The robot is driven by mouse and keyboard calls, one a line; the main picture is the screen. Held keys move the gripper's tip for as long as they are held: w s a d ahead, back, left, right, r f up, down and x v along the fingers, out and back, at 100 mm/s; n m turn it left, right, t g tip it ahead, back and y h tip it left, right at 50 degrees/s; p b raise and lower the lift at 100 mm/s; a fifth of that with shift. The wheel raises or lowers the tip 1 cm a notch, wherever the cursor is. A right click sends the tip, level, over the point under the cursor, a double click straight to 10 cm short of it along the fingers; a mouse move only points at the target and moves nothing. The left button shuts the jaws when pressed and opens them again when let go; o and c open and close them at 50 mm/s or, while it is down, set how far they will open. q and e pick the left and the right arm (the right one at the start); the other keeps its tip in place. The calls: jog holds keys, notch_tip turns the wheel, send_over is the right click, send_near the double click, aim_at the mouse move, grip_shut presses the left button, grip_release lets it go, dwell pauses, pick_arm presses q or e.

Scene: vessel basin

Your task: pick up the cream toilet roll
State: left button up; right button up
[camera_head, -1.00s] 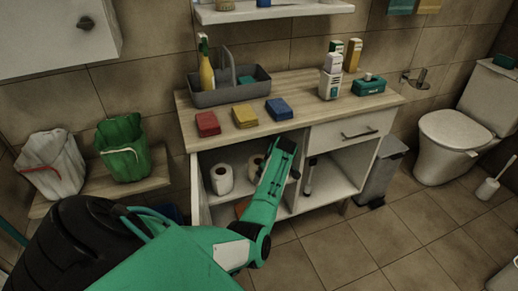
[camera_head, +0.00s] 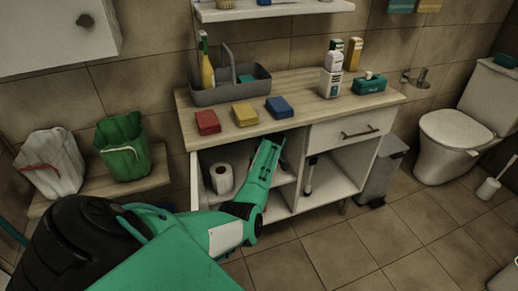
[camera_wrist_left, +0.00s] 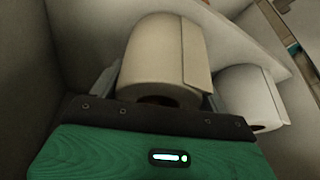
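The cream toilet roll (camera_wrist_left: 160,55) stands large in the left wrist view, between the two fingers of my left gripper. The fingers show along its left and right sides, set wide, and I see no clear grip on it. In the head view my left gripper (camera_head: 281,152) reaches into the open cabinet shelf, and its arm hides the cream roll. A white toilet roll (camera_head: 221,178) stands on the same shelf to the left; a paler roll also shows at the right of the wrist view (camera_wrist_left: 252,97). My right gripper is not in view.
The cabinet's wooden top (camera_head: 300,105) is just above my left gripper. Red (camera_head: 208,122), yellow (camera_head: 244,114) and blue (camera_head: 279,107) blocks lie on it, with a grey caddy (camera_head: 230,91). A divider stands right of the gripper.

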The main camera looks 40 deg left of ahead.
pick_arm(q)
jog(key=c, duration=0.4)
jog(key=shift+o, duration=0.2)
jog(key=shift+r, duration=0.15)
